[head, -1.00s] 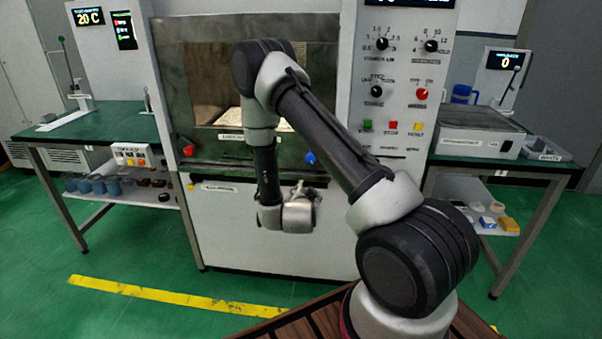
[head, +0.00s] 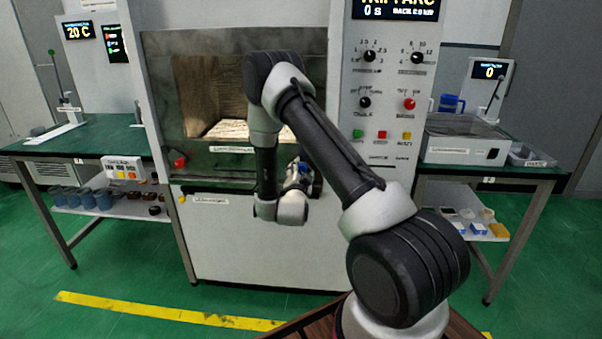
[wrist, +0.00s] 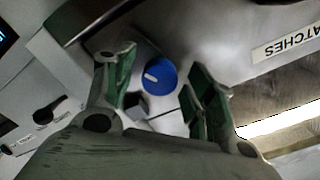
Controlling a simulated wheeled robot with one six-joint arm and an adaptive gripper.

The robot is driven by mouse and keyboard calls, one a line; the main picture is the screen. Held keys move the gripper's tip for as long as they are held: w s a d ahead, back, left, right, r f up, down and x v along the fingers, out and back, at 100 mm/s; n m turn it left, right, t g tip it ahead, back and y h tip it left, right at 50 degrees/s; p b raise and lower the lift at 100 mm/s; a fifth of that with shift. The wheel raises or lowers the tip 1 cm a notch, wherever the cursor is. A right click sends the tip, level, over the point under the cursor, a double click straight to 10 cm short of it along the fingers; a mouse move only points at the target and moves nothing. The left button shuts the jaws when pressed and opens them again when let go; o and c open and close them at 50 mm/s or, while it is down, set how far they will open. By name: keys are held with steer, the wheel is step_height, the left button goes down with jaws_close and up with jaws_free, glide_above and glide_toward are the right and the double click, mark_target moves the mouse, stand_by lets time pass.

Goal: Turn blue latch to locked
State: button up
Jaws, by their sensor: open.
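The blue latch (wrist: 159,77) is a round knob with a short white mark, on the microwave cabinet's front. In the wrist view it shows between the two green-padded fingers of my gripper (wrist: 160,62). The fingers stand apart on either side of it, with visible gaps; I cannot tell the remaining depth. In the head view only a bit of the blue latch (head: 303,167) shows beside my gripper (head: 298,183), and my arm hides part of the cabinet front there. The white mark points left in the wrist view.
A label ending "ATCHES" (wrist: 290,38) is near the blue latch. A control panel (head: 385,100) with knobs and buttons is to the right. Green-topped tables (head: 95,138) stand on both sides.

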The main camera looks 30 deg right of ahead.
steer(key=c, duration=1)
steer(key=shift+c, duration=0.2)
steer(key=shift+n, duration=0.3)
steer(key=n, duration=0.3)
steer(key=shift+n, duration=0.4)
steer(key=n, duration=0.4)
steer(key=shift+s, duration=0.1)
steer(key=n, duration=0.5)
steer(key=shift+f+n, duration=0.1)
steer(key=shift+n, duration=2.2)
